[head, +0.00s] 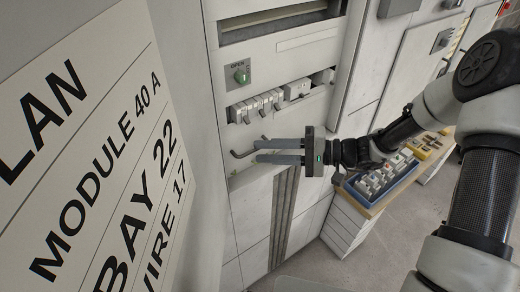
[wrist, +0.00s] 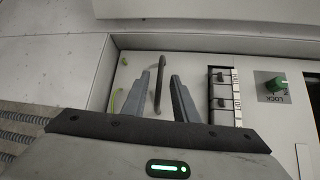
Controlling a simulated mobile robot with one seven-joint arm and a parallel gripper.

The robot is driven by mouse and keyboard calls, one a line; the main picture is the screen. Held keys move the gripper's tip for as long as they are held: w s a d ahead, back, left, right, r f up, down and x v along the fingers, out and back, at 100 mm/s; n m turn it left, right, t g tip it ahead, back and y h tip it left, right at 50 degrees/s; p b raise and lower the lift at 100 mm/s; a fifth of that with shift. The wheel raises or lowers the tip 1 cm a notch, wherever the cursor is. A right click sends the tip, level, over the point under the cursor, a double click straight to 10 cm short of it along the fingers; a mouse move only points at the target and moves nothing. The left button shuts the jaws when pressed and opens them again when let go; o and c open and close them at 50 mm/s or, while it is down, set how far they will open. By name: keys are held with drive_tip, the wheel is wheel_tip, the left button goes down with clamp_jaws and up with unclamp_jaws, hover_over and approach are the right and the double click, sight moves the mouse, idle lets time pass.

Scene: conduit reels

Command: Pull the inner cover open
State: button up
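The inner cover (head: 234,170) is a pale panel recessed in the cabinet, and it looks closed. Its dark bar handle (head: 243,154) sits low on the panel. In the wrist view the handle (wrist: 161,84) appears between my fingers. My gripper (head: 256,151) is open, its two grey fingers pointing left at the handle; the wrist view also shows the fingers (wrist: 168,72) apart. I cannot tell whether the fingertips are around the handle or just in front of it. A green knob (head: 241,76) with an OPEN label is above; the wrist view shows LOCK beside the knob (wrist: 276,84).
A row of breakers (head: 268,103) lies between knob and handle. A large lettered sign panel (head: 95,150) stands close on the left. A blue bin of parts (head: 390,190) sits on a bench at right. Grey conduits (wrist: 25,130) run beside the panel.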

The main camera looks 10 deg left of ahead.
drive_tip(key=shift+a+f, duration=0.15)
drive_tip(key=shift+a, duration=0.85)
clamp_jaws()
idle(0.8)
